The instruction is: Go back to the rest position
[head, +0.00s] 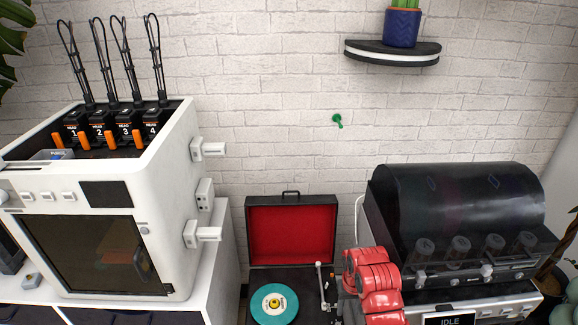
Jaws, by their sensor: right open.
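My red right gripper (361,268) shows at the bottom of the head view, right of centre. It is open, and I see nothing held in it. It appears in front of the gap between the record player (290,232) and the dark-domed machine (455,215). Its lower part and the rest of the arm run out of the frame. My left gripper is not in view.
A white 3D printer (175,140) with several numbered heads stands on a white cabinet (222,265) at left. The record player's lid is open, with a teal record (274,304) on it. A wall shelf (392,55) holds a blue pot (402,27). A green hook (338,120) is on the brick wall.

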